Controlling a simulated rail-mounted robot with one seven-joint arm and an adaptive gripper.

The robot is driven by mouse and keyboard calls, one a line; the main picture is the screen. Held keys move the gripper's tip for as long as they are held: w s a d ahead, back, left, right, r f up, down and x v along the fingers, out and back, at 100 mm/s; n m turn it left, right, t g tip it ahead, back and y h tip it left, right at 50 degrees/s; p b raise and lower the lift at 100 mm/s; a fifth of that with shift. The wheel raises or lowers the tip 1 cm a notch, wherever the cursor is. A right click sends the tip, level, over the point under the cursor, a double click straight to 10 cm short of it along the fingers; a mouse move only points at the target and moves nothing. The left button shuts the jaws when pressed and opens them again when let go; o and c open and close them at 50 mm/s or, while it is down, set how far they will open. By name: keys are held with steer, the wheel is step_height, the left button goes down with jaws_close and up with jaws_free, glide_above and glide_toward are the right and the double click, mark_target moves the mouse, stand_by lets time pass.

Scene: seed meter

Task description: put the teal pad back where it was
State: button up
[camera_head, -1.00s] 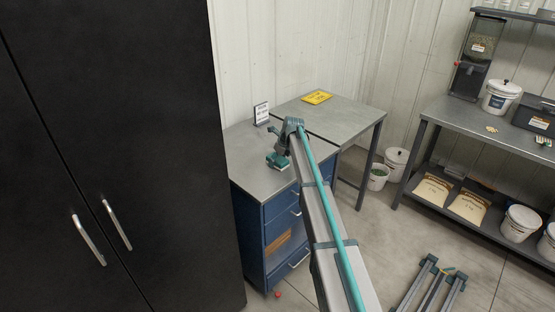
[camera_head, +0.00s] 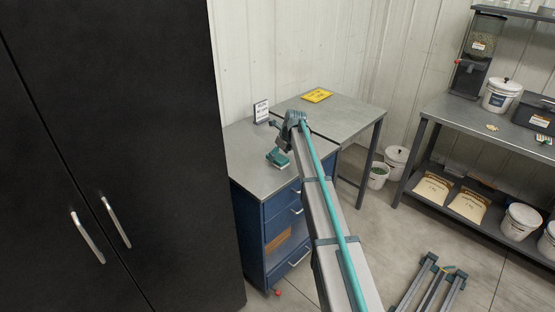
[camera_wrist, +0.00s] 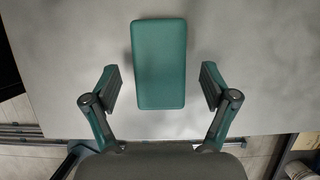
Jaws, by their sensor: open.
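The teal pad (camera_head: 278,158) lies on the grey top of the blue drawer cabinet (camera_head: 262,182), near its right side. In the wrist view the pad (camera_wrist: 160,65) is a rounded teal rectangle, upright in the picture. My gripper (camera_wrist: 161,85) is open, with one finger to each side of the pad and a clear gap on both sides. In the head view my gripper (camera_head: 283,144) is just above and behind the pad, partly hidden by my arm.
A small white sign (camera_head: 261,111) stands at the cabinet's back. A grey table (camera_head: 345,118) with a yellow card (camera_head: 317,95) adjoins it. A dark cupboard (camera_head: 110,150) stands at left. Shelving (camera_head: 455,122) with tubs is at right. The cabinet's front left top is clear.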

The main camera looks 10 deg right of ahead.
steer(key=b+v, duration=0.1)
steer(key=v, duration=0.8)
steer(key=shift+r+b, duration=0.35)
steer(key=shift+b, duration=0.05)
steer(key=shift+s+f, duration=0.1)
